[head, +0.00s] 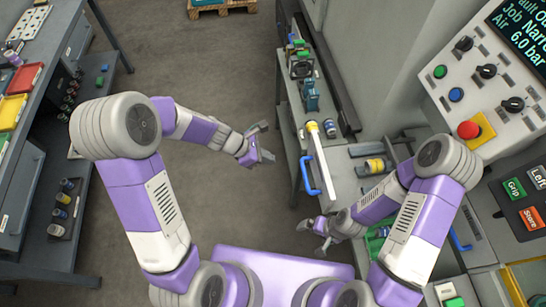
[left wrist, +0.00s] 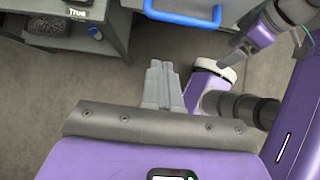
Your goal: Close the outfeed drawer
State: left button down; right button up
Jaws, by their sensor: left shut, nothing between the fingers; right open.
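A grey drawer (head: 345,183) with a blue bar handle (head: 310,176) stands out from the machine, right of centre in the head view. I read no label that names it as the outfeed drawer. A blue handle (left wrist: 184,14) also shows at the top of the left wrist view. My left gripper (head: 265,143) is over open floor, left of the drawer handle and apart from it. Its fingers (left wrist: 161,86) are together and empty in the left wrist view. My right gripper (head: 314,234) is open, below the handle in the picture, with nothing seen between its fingers.
A control panel (head: 470,85) with a red button is at right. A workbench (head: 38,95) stands at left. The middle floor is clear.

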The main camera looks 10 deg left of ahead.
pick_arm(q)
jog(key=d+r+b+x, duration=0.1)
jog(key=b+x, duration=0.1)
jog(key=x, duration=0.8)
jog(key=shift+w+d, duration=0.35)
jog(key=shift+d, duration=0.3)
jog(key=shift+w, duration=0.1)
